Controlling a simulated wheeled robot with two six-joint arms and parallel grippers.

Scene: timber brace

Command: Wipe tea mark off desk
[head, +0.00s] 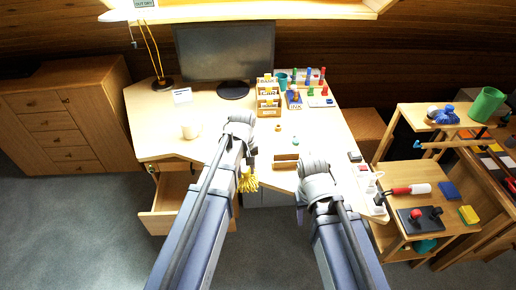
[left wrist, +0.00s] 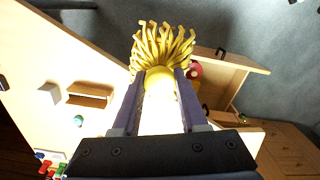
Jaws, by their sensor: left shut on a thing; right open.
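The pale desk (head: 150,125) fills the middle of the head view. I cannot make out a tea mark on its visible surface. My left gripper (left wrist: 160,105) is shut on the white handle of a yellow mop-like brush (left wrist: 163,45). The yellow strands also show in the head view (head: 248,182), near the desk's front edge beside the open drawer. My right gripper (head: 300,208) is open near the desk's front right edge; its fingers are mostly hidden by its wrist.
An open drawer (head: 160,212) juts out below the desk's left front. A monitor (head: 225,55), a card rack (head: 268,100) and several stamps stand at the back. A small wooden tray (head: 286,161) lies between my arms. Cluttered side shelves (head: 440,180) stand at right.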

